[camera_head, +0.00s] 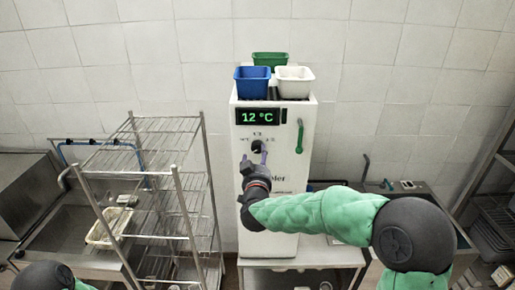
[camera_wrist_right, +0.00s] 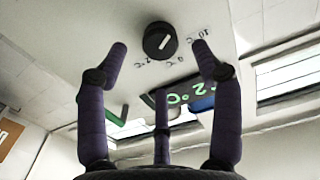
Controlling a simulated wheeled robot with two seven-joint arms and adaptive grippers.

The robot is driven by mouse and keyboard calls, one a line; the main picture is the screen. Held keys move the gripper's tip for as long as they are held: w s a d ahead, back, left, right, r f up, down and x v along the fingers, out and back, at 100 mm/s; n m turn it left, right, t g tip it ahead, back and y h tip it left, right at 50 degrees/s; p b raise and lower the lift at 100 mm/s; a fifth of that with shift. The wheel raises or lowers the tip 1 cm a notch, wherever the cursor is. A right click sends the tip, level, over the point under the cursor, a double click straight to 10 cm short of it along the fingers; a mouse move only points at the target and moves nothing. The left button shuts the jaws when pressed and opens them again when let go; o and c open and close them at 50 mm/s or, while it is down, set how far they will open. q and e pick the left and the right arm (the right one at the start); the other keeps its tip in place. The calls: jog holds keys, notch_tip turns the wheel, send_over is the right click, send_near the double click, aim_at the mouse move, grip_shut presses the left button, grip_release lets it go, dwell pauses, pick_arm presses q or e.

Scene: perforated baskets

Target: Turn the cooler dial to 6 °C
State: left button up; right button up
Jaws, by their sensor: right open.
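The white cooler (camera_head: 275,180) stands against the tiled wall, and its green display (camera_head: 258,117) reads 12 °C. Its round black dial (camera_head: 257,146) is on the front below the display. The dial also shows in the right wrist view (camera_wrist_right: 160,40), with a slanted white pointer mark and small temperature labels around its rim, one reading 10 °C. My right gripper (camera_head: 256,161) is just in front of and below the dial. Its fingers are open and spread around the dial, apart from it, with nothing between them. My left gripper is out of view.
Blue (camera_head: 252,79), white (camera_head: 294,82) and green (camera_head: 270,58) baskets sit on top of the cooler. A green handle (camera_head: 299,136) is right of the dial. A wire rack (camera_head: 150,190) stands close on the left. A low table (camera_head: 315,257) is under the cooler.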

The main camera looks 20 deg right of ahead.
aim_at(257, 149)
jog(key=shift+p+x, duration=0.6)
jog(key=shift+x, duration=1.95)
jog(key=c, duration=1.1)
